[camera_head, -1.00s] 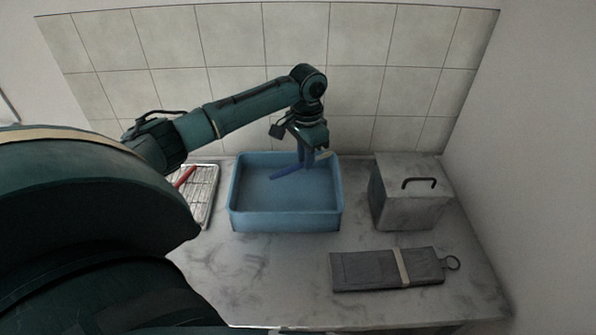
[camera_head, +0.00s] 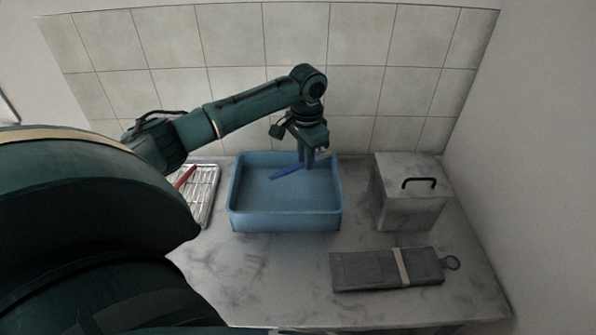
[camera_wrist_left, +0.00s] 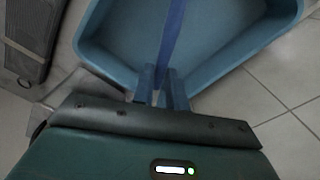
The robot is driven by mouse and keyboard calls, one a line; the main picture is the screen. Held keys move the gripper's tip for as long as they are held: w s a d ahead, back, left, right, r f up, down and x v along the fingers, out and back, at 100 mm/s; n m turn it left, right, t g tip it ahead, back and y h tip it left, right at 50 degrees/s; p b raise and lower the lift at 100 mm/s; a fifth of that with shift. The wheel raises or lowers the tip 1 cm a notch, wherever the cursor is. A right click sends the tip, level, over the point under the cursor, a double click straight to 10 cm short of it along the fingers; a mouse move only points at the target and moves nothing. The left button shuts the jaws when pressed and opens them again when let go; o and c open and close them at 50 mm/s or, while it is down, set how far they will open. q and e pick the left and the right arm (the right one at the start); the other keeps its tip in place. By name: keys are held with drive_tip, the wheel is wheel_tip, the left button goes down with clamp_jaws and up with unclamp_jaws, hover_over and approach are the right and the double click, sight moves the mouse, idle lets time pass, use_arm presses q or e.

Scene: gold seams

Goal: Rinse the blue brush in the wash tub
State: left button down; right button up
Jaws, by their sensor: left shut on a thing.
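The blue wash tub (camera_head: 285,222) stands on the counter in the middle of the head view; its walls also fill the top of the left wrist view (camera_wrist_left: 112,62). My left gripper (camera_head: 305,160) points down over the back right part of the tub. It is shut on the blue brush (camera_head: 286,174), whose long blue part slants to the left over or in the tub. In the left wrist view the brush (camera_wrist_left: 172,38) runs away from between the fingertips (camera_wrist_left: 162,82). I cannot tell whether the brush touches the tub floor. My right gripper is not in view.
A wire rack or tray (camera_head: 205,195) with a red item (camera_head: 186,176) lies left of the tub. A grey box with a black handle (camera_head: 408,205) stands at the right. A tiled wall (camera_head: 360,60) closes the back.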

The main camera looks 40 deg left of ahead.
use_arm(q)
drive_tip(key=shift+r, duration=0.1)
idle(0.4)
drive_tip(key=shift+r, duration=1.9)
